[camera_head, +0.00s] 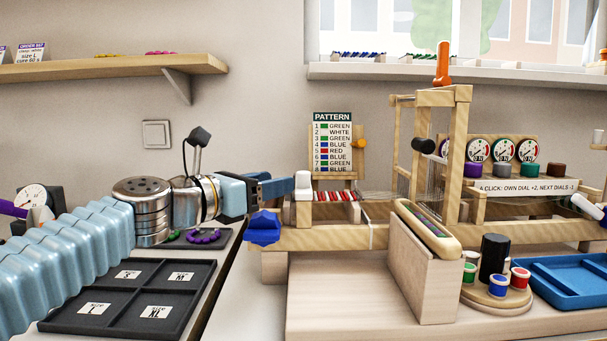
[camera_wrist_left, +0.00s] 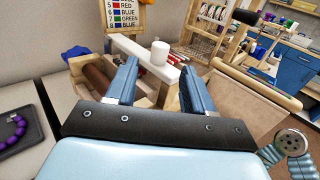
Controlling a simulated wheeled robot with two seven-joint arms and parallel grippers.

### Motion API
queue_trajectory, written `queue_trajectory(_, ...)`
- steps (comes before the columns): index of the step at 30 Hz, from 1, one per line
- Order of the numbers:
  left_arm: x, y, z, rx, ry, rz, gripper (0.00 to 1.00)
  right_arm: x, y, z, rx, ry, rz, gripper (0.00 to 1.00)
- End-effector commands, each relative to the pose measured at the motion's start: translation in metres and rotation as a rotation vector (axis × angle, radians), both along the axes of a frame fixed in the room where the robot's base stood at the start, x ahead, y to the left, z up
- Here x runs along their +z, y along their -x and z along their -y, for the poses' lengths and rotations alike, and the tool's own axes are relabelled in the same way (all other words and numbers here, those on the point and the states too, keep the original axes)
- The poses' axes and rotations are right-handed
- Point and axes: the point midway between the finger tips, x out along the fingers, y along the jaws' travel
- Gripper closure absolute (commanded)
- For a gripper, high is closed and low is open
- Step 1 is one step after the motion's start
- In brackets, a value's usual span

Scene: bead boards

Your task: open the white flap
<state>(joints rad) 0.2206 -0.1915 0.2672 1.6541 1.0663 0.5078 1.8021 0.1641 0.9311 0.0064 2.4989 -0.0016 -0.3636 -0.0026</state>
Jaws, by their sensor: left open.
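The white flap (camera_wrist_left: 132,48) is a narrow white board across the wooden loom in the left wrist view, with a short white round knob (camera_wrist_left: 160,52) standing up near its right part. In the head view the white knob piece (camera_head: 303,183) shows at the left end of the loom. My left gripper (camera_wrist_left: 158,80) is open, its two blue fingers pointing at the flap, one on each side of the knob. In the head view the left gripper (camera_head: 290,184) reaches in from the left beside the knob; whether it touches cannot be told.
The wooden loom frame (camera_head: 460,150) stands to the right, with a pattern card (camera_head: 333,140) behind. A blue handle piece (camera_head: 263,227) sits just below the left gripper. A black sorting tray (camera_head: 60,318) lies at lower left; a blue tray (camera_head: 555,285) lies at right.

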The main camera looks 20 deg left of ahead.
Motion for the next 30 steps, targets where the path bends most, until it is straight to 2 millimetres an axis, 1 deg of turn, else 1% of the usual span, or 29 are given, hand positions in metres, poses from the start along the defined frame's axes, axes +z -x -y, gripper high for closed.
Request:
queue_trajectory(1, 0.001, -0.012, 0.007, -0.003, 0.001, -0.002, 0.48, 0.003, 0.000, -0.001, 0.001, -0.001, 0.000, 0.57)
queue_trajectory(6, 0.002, -0.045, 0.025, -0.003, 0.001, -0.002, 0.48, 0.010, 0.001, -0.003, 0.005, -0.004, -0.002, 0.57)
queue_trajectory(9, 0.001, -0.060, 0.033, -0.001, 0.000, -0.001, 0.48, 0.013, 0.001, -0.004, 0.007, -0.005, -0.003, 0.57)
queue_trajectory(12, 0.001, -0.069, 0.039, -0.001, 0.001, 0.000, 0.48, 0.015, 0.002, -0.005, 0.009, -0.007, -0.003, 0.57)
queue_trajectory(16, 0.000, -0.076, 0.042, 0.000, 0.000, 0.000, 0.48, 0.016, 0.002, -0.006, 0.009, -0.009, -0.004, 0.57)
queue_trajectory(24, 0.000, -0.077, 0.042, 0.000, 0.000, 0.001, 0.48, 0.016, 0.002, -0.006, 0.010, -0.009, -0.003, 0.57)
queue_trajectory(29, 0.000, -0.077, 0.042, 0.000, 0.000, 0.000, 0.72, 0.016, 0.002, -0.006, 0.009, -0.009, -0.004, 0.57)
queue_trajectory(30, 0.000, -0.077, 0.042, 0.000, 0.000, 0.000, 0.78, 0.016, 0.002, -0.006, 0.009, -0.009, -0.004, 0.57)
